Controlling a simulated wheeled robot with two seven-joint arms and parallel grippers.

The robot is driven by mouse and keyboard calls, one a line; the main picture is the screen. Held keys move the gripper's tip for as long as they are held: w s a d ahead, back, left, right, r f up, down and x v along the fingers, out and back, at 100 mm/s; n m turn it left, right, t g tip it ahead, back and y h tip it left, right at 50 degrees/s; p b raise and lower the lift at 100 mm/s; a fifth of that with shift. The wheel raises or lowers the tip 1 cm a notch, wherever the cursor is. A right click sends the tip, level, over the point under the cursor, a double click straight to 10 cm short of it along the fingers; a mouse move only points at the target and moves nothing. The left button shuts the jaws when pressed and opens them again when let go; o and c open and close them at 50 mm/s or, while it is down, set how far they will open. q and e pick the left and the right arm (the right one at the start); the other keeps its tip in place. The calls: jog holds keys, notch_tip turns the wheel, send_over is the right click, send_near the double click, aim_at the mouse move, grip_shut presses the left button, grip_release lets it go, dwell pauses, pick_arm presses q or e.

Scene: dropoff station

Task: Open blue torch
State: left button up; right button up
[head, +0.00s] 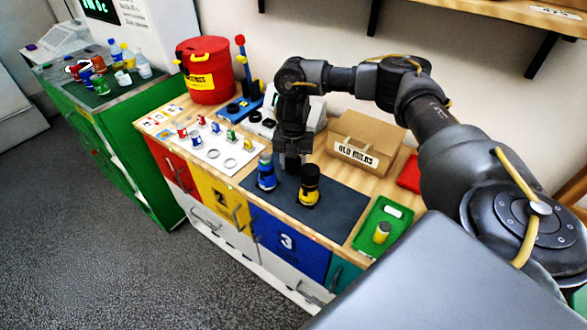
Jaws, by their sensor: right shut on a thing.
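A yellow torch (309,190) with a black head stands to the right of the gripper on the same mat. My left gripper is not in view.
An "OLD BULBS" box (367,137) stands behind the mat. A white board (213,150) with small coloured items lies left. A red bucket (208,72) stands at the back. The mat's front is clear.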

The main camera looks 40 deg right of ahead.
aim_at(293, 170)
notch_tip(293, 170, down, 3)
jog(key=shift+d+f, duration=0.1)
dwell(0.3)
jog(key=o, duration=1.1)
jog(key=shift+f, duration=0.1)
jog(key=shift+r, duration=0.3)
notch_tip(293, 170, up, 12)
jog(key=shift+f, duration=0.1)
